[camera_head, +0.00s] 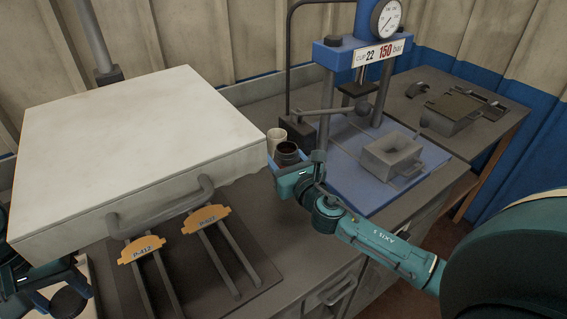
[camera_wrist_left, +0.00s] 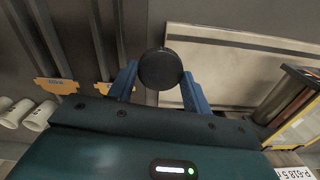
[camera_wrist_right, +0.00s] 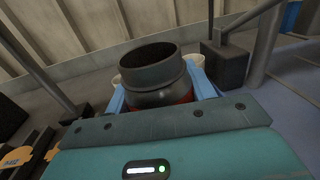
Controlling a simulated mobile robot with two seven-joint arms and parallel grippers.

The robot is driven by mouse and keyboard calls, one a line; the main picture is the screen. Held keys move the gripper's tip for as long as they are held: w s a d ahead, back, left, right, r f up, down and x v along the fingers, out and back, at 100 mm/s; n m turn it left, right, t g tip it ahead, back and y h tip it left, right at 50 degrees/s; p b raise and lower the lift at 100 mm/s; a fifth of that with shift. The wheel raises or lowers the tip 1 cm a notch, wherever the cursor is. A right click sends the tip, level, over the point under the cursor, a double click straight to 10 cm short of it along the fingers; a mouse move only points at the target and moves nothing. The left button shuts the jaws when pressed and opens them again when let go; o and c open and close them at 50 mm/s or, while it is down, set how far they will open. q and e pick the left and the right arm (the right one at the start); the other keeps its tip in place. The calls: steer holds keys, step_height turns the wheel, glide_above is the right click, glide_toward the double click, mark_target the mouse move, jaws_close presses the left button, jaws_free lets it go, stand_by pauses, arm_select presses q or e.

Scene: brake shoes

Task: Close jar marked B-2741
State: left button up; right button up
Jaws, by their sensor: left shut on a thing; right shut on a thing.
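My right gripper (camera_head: 290,165) is shut on a dark, open-topped jar (camera_head: 288,150). In the right wrist view the jar (camera_wrist_right: 153,72) stands upright between the blue fingers, with a bare mouth and a reddish band low on its side. No marking on it is readable. My left gripper (camera_wrist_left: 160,76) is shut on a round black lid (camera_wrist_left: 160,68), seen face-on between its fingertips in the left wrist view.
A large white box-like cover (camera_head: 135,145) with a grey handle stands between the grippers. Orange-tagged bars (camera_head: 142,249) lie in front of it. A pale cup (camera_head: 275,138) stands beside the jar. A blue press (camera_head: 370,165) stands to the right.

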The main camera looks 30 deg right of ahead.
steer(key=shift+r, duration=0.1)
steer(key=o, duration=0.7)
steer(key=c, duration=0.9)
